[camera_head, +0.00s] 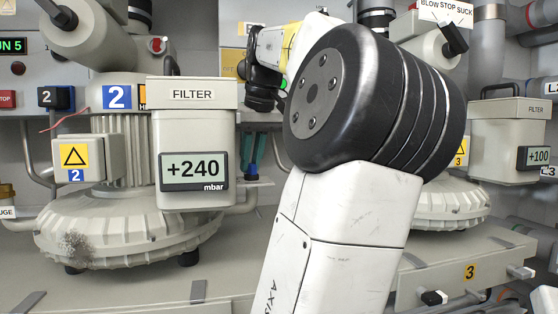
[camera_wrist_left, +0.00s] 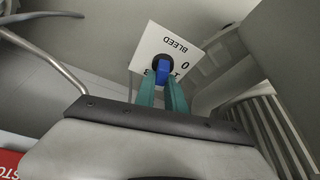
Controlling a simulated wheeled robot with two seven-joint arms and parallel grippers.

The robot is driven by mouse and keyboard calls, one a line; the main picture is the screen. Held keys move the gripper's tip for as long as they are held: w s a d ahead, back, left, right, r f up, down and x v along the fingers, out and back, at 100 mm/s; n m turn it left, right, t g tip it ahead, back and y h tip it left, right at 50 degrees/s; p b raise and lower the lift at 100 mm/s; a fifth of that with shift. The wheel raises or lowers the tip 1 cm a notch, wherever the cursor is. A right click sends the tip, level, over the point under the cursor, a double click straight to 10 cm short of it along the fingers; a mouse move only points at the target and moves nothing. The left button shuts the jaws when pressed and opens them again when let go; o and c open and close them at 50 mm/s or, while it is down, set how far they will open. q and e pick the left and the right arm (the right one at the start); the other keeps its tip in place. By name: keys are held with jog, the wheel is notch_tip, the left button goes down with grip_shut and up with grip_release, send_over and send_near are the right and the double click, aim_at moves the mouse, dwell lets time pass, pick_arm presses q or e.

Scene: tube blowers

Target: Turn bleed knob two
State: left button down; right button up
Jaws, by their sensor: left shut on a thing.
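The blue bleed knob (camera_wrist_left: 163,71) sits on a white plate marked BLEED (camera_wrist_left: 176,44), which appears rotated in the left wrist view. Part of the plate's lower lettering is hidden behind the fingers. My left gripper (camera_wrist_left: 163,82) has its two teal fingers closed on the knob, one on each side. In the head view the left gripper (camera_head: 253,165) reaches down to the right of the filter box on blower two (camera_head: 130,230), largely behind that box and my arm. The plate cannot be made out there. My right gripper is not in view.
The filter box (camera_head: 194,130) with its display reading +240 mbar (camera_head: 194,171) stands close left of the gripper. Blower three (camera_head: 455,205) and its filter box (camera_head: 510,125) stand at the right. A metal pipe (camera_wrist_left: 50,50) runs at the left of the wrist view.

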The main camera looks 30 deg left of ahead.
pick_arm(q)
jog(key=m, duration=0.3)
jog(key=m+t+h, duration=0.1)
jog(key=m, duration=0.1)
jog(key=shift+w+m+t+h, duration=0.1)
jog(key=shift+m+t+h, duration=0.2)
jog(key=shift+m, duration=0.1)
dwell(0.4)
jog(key=c, duration=1.4)
grip_release()
jog(key=shift+d, duration=0.1)
jog(key=v, duration=0.8)
jog(key=shift+o, duration=0.2)
jog(key=shift+f, duration=0.1)
